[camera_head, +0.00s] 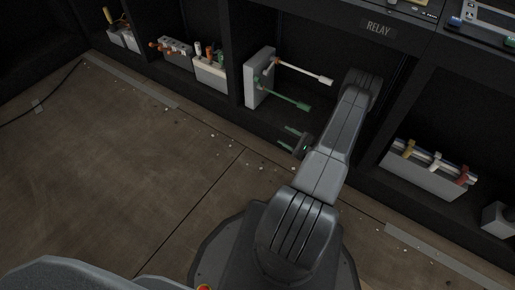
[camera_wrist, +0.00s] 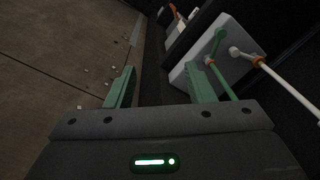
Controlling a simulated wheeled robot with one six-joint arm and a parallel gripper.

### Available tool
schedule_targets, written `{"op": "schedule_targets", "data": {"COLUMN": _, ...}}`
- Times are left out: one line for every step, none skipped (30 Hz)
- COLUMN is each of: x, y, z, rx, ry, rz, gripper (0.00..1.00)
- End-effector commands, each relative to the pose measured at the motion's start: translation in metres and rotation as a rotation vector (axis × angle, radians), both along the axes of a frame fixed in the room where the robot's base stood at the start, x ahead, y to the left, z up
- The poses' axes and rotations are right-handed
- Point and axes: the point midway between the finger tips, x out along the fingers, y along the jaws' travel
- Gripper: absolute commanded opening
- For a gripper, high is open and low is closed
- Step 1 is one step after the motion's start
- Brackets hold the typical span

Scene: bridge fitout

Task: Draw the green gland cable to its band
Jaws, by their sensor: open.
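The green cable (camera_head: 287,98) sticks out from a pale grey gland block (camera_head: 250,82) in a dark bay and ends in a thicker green tip. In the wrist view the green cable (camera_wrist: 223,82) passes an orange band (camera_wrist: 209,61) near the block (camera_wrist: 186,78); its lower end is hidden behind my right finger and gripper body. My gripper (camera_head: 289,138) is open, with green fingers, below and slightly left of the cable's tip in the head view. In the wrist view nothing is between the fingers of my gripper (camera_wrist: 160,72), and the cable lies right of them.
A white cable (camera_head: 300,70) sticks out above the green one, also with an orange band (camera_wrist: 258,61). Boxes with coloured parts (camera_head: 210,72) stand in bays to the left. A grey tray (camera_head: 425,174) stands right of my arm. The floor in front is open.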

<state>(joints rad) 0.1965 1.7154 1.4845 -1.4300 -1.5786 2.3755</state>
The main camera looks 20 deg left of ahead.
Motion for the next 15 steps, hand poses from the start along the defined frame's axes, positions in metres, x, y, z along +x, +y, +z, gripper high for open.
{"op": "schedule_targets", "data": {"x": -0.002, "y": 0.002, "z": 0.000, "rx": -0.010, "ry": -0.028, "rz": 0.004, "gripper": 0.49}}
{"op": "schedule_targets", "data": {"x": -0.002, "y": 0.003, "z": 0.000, "rx": -0.017, "ry": -0.048, "rz": 0.006, "gripper": 0.49}}
{"op": "schedule_targets", "data": {"x": -0.004, "y": 0.005, "z": 0.000, "rx": -0.026, "ry": -0.078, "rz": 0.010, "gripper": 0.49}}
{"op": "schedule_targets", "data": {"x": -0.005, "y": 0.006, "z": 0.000, "rx": -0.035, "ry": -0.099, "rz": 0.012, "gripper": 0.49}}
{"op": "schedule_targets", "data": {"x": -0.006, "y": 0.007, "z": 0.000, "rx": -0.043, "ry": -0.124, "rz": 0.015, "gripper": 0.49}}
{"op": "schedule_targets", "data": {"x": -0.007, "y": 0.009, "z": 0.000, "rx": -0.054, "ry": -0.157, "rz": 0.019, "gripper": 0.49}}
{"op": "schedule_targets", "data": {"x": -0.008, "y": 0.010, "z": 0.000, "rx": -0.062, "ry": -0.183, "rz": 0.021, "gripper": 0.49}}
{"op": "schedule_targets", "data": {"x": -0.009, "y": 0.011, "z": 0.001, "rx": -0.070, "ry": -0.208, "rz": 0.025, "gripper": 0.49}}
{"op": "schedule_targets", "data": {"x": -0.010, "y": 0.013, "z": 0.001, "rx": -0.082, "ry": -0.243, "rz": 0.027, "gripper": 0.49}}
{"op": "schedule_targets", "data": {"x": -0.011, "y": 0.014, "z": 0.001, "rx": -0.090, "ry": -0.269, "rz": 0.031, "gripper": 0.49}}
{"op": "schedule_targets", "data": {"x": -0.012, "y": 0.016, "z": 0.001, "rx": -0.099, "ry": -0.296, "rz": 0.033, "gripper": 0.49}}
{"op": "schedule_targets", "data": {"x": -0.013, "y": 0.017, "z": 0.001, "rx": -0.110, "ry": -0.331, "rz": 0.037, "gripper": 0.49}}
{"op": "schedule_targets", "data": {"x": -0.014, "y": 0.018, "z": 0.001, "rx": -0.118, "ry": -0.357, "rz": 0.039, "gripper": 0.49}}
{"op": "schedule_targets", "data": {"x": -0.015, "y": 0.020, "z": 0.001, "rx": -0.127, "ry": -0.384, "rz": 0.042, "gripper": 0.49}}
{"op": "schedule_targets", "data": {"x": -0.017, "y": 0.021, "z": 0.001, "rx": -0.137, "ry": -0.419, "rz": 0.045, "gripper": 0.49}}
